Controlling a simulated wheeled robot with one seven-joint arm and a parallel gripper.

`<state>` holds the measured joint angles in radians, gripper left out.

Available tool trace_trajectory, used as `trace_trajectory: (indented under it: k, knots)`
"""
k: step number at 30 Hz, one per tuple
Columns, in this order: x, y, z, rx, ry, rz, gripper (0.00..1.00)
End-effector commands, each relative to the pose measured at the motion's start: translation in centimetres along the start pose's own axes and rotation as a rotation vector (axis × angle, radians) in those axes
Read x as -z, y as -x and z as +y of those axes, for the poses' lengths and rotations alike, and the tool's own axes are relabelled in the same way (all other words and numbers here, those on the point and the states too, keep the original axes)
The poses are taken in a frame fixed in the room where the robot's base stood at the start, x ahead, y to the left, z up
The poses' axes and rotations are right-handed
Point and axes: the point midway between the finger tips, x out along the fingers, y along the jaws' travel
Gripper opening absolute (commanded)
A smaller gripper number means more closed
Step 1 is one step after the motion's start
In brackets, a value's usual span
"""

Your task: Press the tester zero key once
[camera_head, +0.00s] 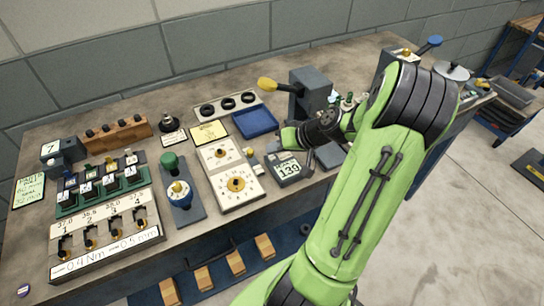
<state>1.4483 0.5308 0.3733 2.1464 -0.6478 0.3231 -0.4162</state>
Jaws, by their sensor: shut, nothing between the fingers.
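A small grey tester (289,171) with a pale display reading what looks like 138 lies near the bench's front edge, right of the dial panels. Its zero key is too small to make out. My green arm reaches in from the lower right and bends back over the bench. My gripper (309,166) is shut and empty, pointing down close to the tester's right side. Its fingertips are small and dark, partly lost against the dark things behind, so I cannot tell whether they touch anything.
A blue tray (255,123) and a dark press with a yellow handle (268,84) are behind. My arm hides part of the bench at right.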

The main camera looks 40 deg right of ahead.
Motion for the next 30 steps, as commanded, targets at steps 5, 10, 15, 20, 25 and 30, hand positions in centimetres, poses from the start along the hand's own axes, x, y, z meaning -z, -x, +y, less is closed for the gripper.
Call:
trace_trajectory:
  k: [5,10,15,20,25,30]
  knots:
    - [-0.35,-0.47,0.31,0.000,0.000,0.000,0.00]
    - [-0.29,-0.40,0.27,0.000,0.000,0.000,0.00]
    - [-0.35,-0.47,0.33,0.000,0.000,0.000,0.00]
    - [-0.46,-0.63,0.44,0.000,0.000,0.000,0.00]
    - [-0.57,-0.77,0.54,0.000,0.000,0.000,0.00]
    - [-0.67,-0.92,0.65,0.000,0.000,0.000,0.00]
